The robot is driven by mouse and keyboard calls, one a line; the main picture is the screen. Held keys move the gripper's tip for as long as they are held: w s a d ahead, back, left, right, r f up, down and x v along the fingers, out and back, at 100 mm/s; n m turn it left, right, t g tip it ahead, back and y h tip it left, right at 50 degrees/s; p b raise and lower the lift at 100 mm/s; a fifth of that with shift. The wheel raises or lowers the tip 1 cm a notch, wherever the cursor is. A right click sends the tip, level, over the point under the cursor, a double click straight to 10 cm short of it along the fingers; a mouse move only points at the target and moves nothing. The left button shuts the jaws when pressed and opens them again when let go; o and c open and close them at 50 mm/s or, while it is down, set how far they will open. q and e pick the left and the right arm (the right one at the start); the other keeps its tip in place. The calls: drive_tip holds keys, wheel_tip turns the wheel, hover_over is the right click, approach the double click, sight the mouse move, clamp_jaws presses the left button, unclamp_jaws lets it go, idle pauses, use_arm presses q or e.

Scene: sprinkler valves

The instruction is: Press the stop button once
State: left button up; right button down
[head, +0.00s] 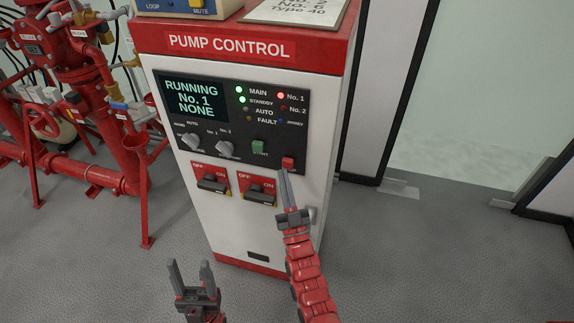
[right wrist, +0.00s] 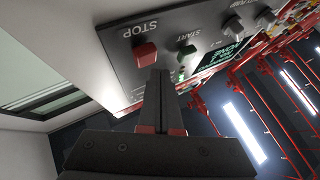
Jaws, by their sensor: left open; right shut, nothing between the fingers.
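The red stop button (head: 288,162) is at the lower right of the black panel (head: 240,118) on the pump control cabinet. In the right wrist view the stop button (right wrist: 145,55) sits under the word STOP. My right gripper (head: 284,174) is shut and empty, its fingertips just below the button in the head view. In the right wrist view the shut fingertips (right wrist: 159,73) are beside the button; I cannot tell if they touch it. My left gripper (head: 190,268) is open and empty, low in front of the cabinet.
The green start button (head: 259,147) is left of the stop button. Two rotary switches (head: 212,182) sit below the panel. The display (head: 193,98) reads RUNNING No. 1 NONE. Red pipework (head: 85,110) stands at the left; the floor (head: 430,250) at the right is clear.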

drive_tip(key=shift+w, duration=0.15)
idle(0.8)
drive_tip(key=shift+w+d+b, duration=0.15)
drive_tip(key=shift+w+b, duration=0.15)
drive_tip(key=shift+w+d+b, duration=0.3)
drive_tip(key=shift+w+b, duration=0.1)
drive_tip(key=shift+w, duration=0.4)
idle(0.9)
drive_tip(key=shift+s, duration=0.1)
drive_tip(key=shift+s+a, duration=0.2)
drive_tip(key=shift+s, duration=0.35)
drive_tip(key=shift+s+a, duration=0.2)
drive_tip(key=shift+s, duration=0.35)
drive_tip(key=s, duration=0.1)
drive_tip(key=s+a, duration=0.1)
drive_tip(key=s, duration=0.1)
drive_tip(key=s+p, duration=0.1)
drive_tip(key=shift+s+a, duration=0.3)
drive_tip(key=shift+s, duration=0.1)
